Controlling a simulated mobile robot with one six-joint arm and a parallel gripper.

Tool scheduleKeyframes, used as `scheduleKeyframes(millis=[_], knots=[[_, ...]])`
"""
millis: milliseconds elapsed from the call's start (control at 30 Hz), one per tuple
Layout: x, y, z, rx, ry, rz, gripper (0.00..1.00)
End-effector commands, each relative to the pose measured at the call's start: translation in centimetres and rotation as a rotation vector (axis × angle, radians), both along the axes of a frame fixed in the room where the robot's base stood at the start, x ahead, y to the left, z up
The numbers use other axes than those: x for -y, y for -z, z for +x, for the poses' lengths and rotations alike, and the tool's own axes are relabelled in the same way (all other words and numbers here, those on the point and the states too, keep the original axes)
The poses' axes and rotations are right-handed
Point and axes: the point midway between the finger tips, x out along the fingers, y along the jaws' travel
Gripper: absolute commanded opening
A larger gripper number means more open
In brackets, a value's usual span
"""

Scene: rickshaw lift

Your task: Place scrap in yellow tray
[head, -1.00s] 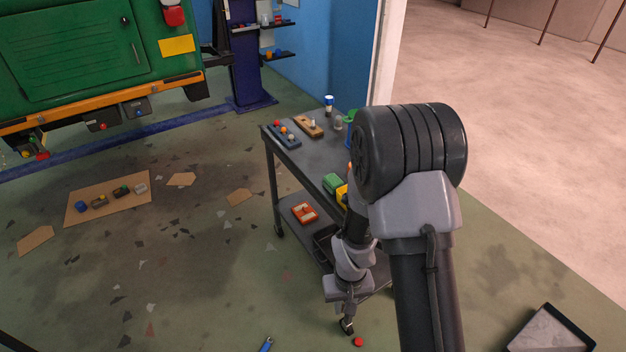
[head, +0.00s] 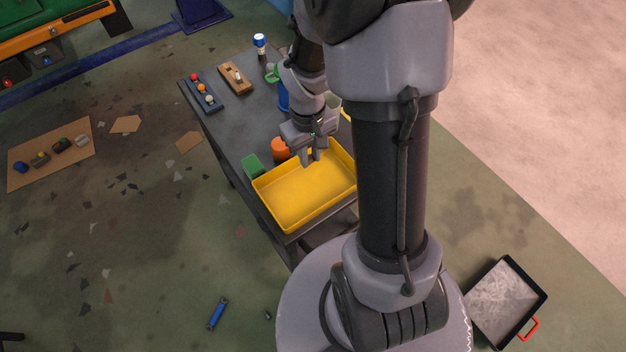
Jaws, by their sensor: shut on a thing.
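The yellow tray (head: 290,222) lies on the near end of the dark cart top. It looks empty where I can see its floor. My gripper (head: 314,156) points down over the tray's far side, close to its back wall. It is shut on a small piece of scrap, which the fingers hide, so its shape and colour cannot be told. I cannot tell how far the fingertips are above the tray floor.
An orange container (head: 280,149) and a green block (head: 252,165) stand close behind the tray. A blue rack (head: 205,95) and a wooden block (head: 234,78) lie on the far cart top. A blue tool (head: 217,313) and a black pan (head: 507,303) lie on the floor.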

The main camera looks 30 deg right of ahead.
Motion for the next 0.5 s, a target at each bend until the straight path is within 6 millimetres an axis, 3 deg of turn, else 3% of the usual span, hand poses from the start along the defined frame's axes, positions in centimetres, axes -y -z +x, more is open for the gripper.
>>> scheduleKeyframes(millis=[33, 200, 400, 500], knots=[[0.0, 1.7, 0.0, 0.000, 0.000, 0.000, 0.00], [0.0, 3.7, 0.0, 0.000, 0.000, 0.000, 0.00], [0.0, 8.5, -0.1, -0.003, -0.001, 0.001, 0.00], [-0.1, 9.7, 0.0, -0.001, 0.000, 0.000, 0.00]])
